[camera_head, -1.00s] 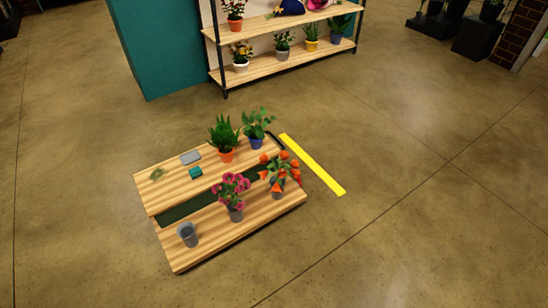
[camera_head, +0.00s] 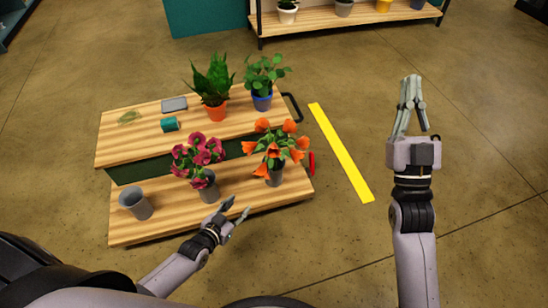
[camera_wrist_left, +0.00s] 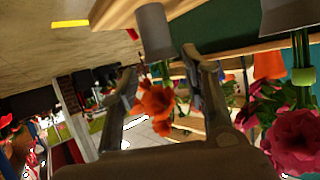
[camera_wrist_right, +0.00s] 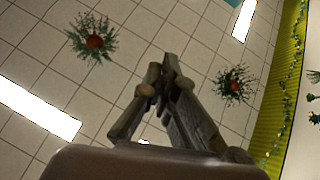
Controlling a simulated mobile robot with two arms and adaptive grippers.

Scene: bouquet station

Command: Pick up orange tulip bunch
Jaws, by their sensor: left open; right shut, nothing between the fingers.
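The orange tulip bunch (camera_head: 278,147) stands in a grey pot (camera_head: 274,175) on the right part of the lower wooden shelf. My left gripper (camera_head: 238,211) is open in front of this shelf, below and left of the bunch and apart from it. In the left wrist view the orange flowers (camera_wrist_left: 155,101) and their grey pot (camera_wrist_left: 153,32) appear upside down, seen between the open fingers (camera_wrist_left: 160,85). My right gripper (camera_head: 411,92) is shut and empty, raised over the floor right of the yellow strip. In the right wrist view its fingertips (camera_wrist_right: 162,85) meet against the ceiling.
A magenta bunch (camera_head: 198,155) in a grey pot and an empty grey cup (camera_head: 136,203) stand left on the lower shelf. Two green potted plants (camera_head: 212,82) stand on the upper level. A yellow strip (camera_head: 341,152) lies on the floor. A plant rack (camera_head: 350,18) is behind.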

